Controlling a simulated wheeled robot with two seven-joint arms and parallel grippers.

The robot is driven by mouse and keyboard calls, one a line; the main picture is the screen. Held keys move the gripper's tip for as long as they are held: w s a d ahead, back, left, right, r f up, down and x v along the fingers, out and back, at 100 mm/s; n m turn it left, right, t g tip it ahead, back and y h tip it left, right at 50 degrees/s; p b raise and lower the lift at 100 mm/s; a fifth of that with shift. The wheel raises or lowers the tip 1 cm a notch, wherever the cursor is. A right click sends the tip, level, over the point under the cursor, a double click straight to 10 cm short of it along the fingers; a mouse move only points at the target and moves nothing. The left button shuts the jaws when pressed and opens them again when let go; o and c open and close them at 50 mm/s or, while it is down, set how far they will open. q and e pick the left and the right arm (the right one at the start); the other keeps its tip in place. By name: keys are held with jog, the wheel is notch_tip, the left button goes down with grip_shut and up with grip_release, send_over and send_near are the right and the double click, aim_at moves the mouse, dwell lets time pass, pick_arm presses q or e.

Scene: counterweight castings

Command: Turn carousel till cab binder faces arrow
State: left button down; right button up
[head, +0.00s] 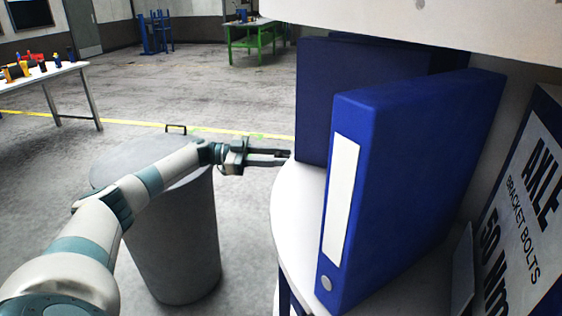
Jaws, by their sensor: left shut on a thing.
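The carousel (285,213) has a round white shelf under a white upper disc. A blue binder (400,190) stands upright on it, with a blank white label and a round finger hole on its spine. Darker blue binders (345,85) stand behind it. I cannot tell which is the cab binder, and no arrow shows. My left gripper (285,156) reaches in from the left and is shut on the carousel's edge, beside the darker binder; the fingertips' contact is small and hard to make out. My right gripper is out of view.
A grey cylindrical bin (178,250) with a lid handle stands under my left arm. A sign (525,210) reading "AXLE BRACKET BOLTS 50 Nm" is at the right. A white table (62,72) and a green bench (258,28) stand farther back, with open floor between.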

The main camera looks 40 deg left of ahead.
pick_arm(q)
jog(key=shift+w+f, duration=0.1)
jog(key=shift+w, duration=0.25)
jog(key=c, duration=1.6)
grip_release()
jog(key=shift+f, duration=0.1)
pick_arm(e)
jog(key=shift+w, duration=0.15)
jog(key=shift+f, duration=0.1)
